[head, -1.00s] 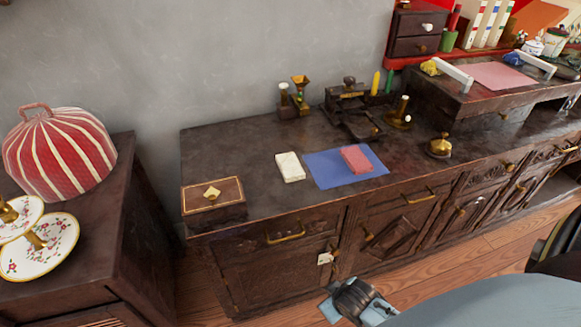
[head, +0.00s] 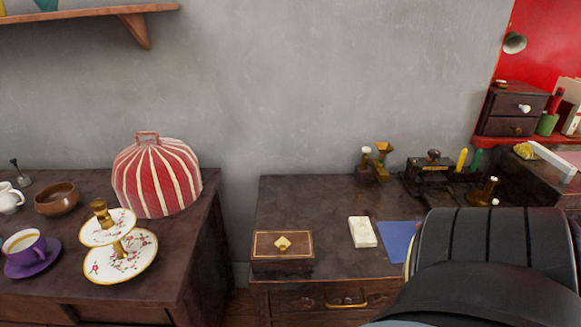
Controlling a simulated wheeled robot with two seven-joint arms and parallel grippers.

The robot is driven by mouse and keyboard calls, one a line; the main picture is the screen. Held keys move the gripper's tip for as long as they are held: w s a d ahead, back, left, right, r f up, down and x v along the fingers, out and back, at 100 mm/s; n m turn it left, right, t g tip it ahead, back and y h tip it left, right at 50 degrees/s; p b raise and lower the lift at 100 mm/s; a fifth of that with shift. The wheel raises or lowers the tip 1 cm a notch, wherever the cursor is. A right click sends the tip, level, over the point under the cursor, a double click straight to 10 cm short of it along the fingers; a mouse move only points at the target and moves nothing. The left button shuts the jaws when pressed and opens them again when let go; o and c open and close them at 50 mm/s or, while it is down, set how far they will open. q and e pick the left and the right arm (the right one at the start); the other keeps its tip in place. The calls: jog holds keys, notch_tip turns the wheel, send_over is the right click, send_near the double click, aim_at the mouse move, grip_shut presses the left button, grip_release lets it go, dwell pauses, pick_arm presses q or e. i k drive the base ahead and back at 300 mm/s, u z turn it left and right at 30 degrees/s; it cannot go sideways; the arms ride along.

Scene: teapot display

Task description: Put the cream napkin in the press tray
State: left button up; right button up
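The cream napkin (head: 363,232) appears to be the small pale folded block lying on the dark wooden cabinet top, just left of a blue mat. The dark press (head: 432,172) stands at the back of the same cabinet, to the right of the napkin. Its low tray part is dark and hard to make out from here. Neither of my grippers shows in the head view now. A large black ribbed shape, seemingly part of my arm, fills the lower right and hides the cabinet's right front.
A wooden box (head: 283,252) sits left of the napkin. The blue mat (head: 398,240) is partly hidden. Brass-topped pieces (head: 374,163) stand at the back. A left cabinet holds a striped tea cosy (head: 157,180) and tiered plates (head: 121,255). Cabinet top behind the napkin is clear.

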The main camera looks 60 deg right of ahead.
aim_at(442, 202)
jog(key=u, duration=0.4)
jog(key=k, duration=1.3)
jog(key=z, duration=0.75)
